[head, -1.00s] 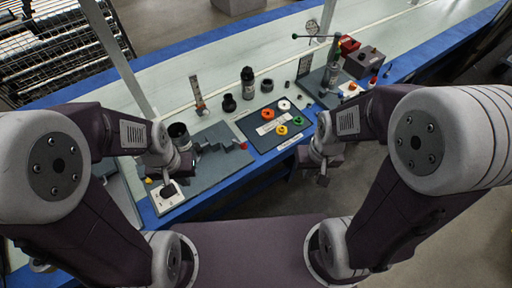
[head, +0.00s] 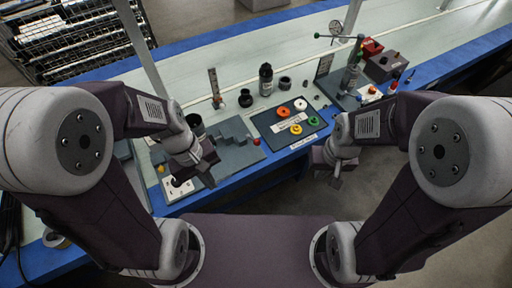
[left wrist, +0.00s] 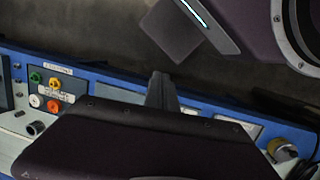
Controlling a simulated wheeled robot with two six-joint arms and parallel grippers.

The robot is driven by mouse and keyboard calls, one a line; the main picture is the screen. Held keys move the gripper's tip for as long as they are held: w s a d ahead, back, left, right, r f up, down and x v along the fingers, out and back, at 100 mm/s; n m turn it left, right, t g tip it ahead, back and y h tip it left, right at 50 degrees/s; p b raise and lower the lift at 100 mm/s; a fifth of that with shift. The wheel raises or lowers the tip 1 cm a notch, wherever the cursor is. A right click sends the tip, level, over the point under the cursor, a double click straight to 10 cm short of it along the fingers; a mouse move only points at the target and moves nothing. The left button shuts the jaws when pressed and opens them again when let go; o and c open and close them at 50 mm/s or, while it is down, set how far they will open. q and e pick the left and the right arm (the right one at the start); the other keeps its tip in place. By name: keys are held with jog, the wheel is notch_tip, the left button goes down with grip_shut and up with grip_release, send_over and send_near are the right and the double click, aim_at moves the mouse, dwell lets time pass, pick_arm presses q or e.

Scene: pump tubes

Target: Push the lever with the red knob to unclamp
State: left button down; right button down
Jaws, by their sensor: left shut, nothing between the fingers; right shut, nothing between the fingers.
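A small red knob (head: 256,141) shows at the right end of the grey stepped fixture (head: 233,131), near the front edge of the bench. Its lever is too small to make out. My left gripper (head: 178,181) is shut and empty, to the left of the red knob and over a white panel at the front edge. In the left wrist view its shut fingers (left wrist: 162,88) show against the bench edge, and the red knob cannot be made out. My right gripper (head: 335,183) is shut and empty, in front of the bench and to the right of the knob.
A dark tray (head: 268,129) with coloured rings lies right of the fixture. A black bottle (head: 265,78) and dark cups stand behind. A stand with a green-knobbed handle (head: 352,72) and a grey box (head: 384,67) are further right. The white panel (head: 174,195) lies at the front left.

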pick_arm(q)
jog(key=w+d+f+n+h+b, duration=0.4)
jog(key=w+d+n+h+b, duration=0.3)
jog(key=d+n+h+b, duration=0.4)
jog(key=w+a+f+n+t+h+b, duration=0.1)
jog(key=w+a+f+n+t+b, duration=0.1)
jog(key=w+f+n+t+b, duration=0.3)
jog(key=w+a+f+n+t+h+b, duration=0.1)
jog(key=w+a+f+n+b, duration=0.1)
jog(key=w+f+n, duration=0.5)
jog(key=a+f+b, duration=0.1)
jog(key=f, duration=0.1)
jog(key=f+n+t+b, duration=0.1)
jog(key=f, duration=0.2)
jog(key=s+a+f+n+b, duration=0.1)
jog(key=f, duration=0.2)
jog(key=shift+a+f, duration=0.15)
jog(key=shift+a, duration=0.2)
jog(key=shift+w+a+t+y, duration=0.1)
jog(key=shift+a+t+y, duration=0.05)
jog(key=shift+t+y, duration=0.15)
